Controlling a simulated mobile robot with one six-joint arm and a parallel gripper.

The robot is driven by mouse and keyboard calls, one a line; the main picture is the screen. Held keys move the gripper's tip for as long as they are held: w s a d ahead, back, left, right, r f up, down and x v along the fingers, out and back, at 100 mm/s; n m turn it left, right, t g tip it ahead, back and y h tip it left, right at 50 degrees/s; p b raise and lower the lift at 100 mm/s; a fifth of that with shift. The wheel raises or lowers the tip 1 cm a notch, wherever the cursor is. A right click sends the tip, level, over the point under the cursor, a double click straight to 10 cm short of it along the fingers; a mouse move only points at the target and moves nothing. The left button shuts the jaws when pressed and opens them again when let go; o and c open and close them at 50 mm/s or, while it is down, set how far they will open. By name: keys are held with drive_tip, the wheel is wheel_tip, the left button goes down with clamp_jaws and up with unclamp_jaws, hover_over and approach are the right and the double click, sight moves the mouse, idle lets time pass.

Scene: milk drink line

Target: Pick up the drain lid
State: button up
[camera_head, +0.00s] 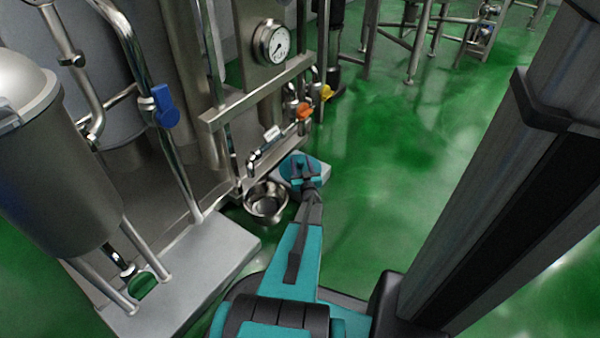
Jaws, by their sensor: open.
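My arm reaches up the picture from the bottom middle. My gripper (300,172), at its far end, is small and partly covered by my own wrist. It is open, with nothing seen held in it. A round, shiny metal basin (266,202) sits low by the foot of the machine, just left of and below my gripper in the picture. I cannot make out a separate drain lid; it may be hidden beneath my wrist or be part of this basin. I cannot tell whether the gripper touches anything.
A light grey slab (322,174) shows beside my gripper. Pipes with an orange valve handle (304,112) and a yellow one (326,93) are close above. A pressure gauge (272,43) and a blue handle (165,105) are farther up and left. The green floor (410,140) is open to the right.

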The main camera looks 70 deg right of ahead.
sight(301, 162)
drive_tip(key=shift+w+d, duration=0.2)
drive_tip(key=shift+d, duration=0.1)
idle(0.4)
clamp_jaws()
drive_tip(key=shift+r, duration=0.2)
drive_tip(key=shift+r+p, duration=0.45)
drive_tip(key=shift+r, duration=0.1)
drive_tip(key=r+p, duration=0.1)
drive_tip(key=r, duration=0.1)
drive_tip(key=shift+s+a+r+p, duration=0.2)
drive_tip(key=shift+a+r+p, duration=0.1)
drive_tip(key=shift+p, duration=0.1)
drive_tip(key=s+p+v, duration=0.1)
drive_tip(key=p+v, duration=0.3)
drive_tip(key=v, duration=1.1)
drive_tip(key=shift+d+r, duration=0.25)
drive_tip(key=shift+r, duration=0.2)
drive_tip(key=shift+s, duration=0.15)
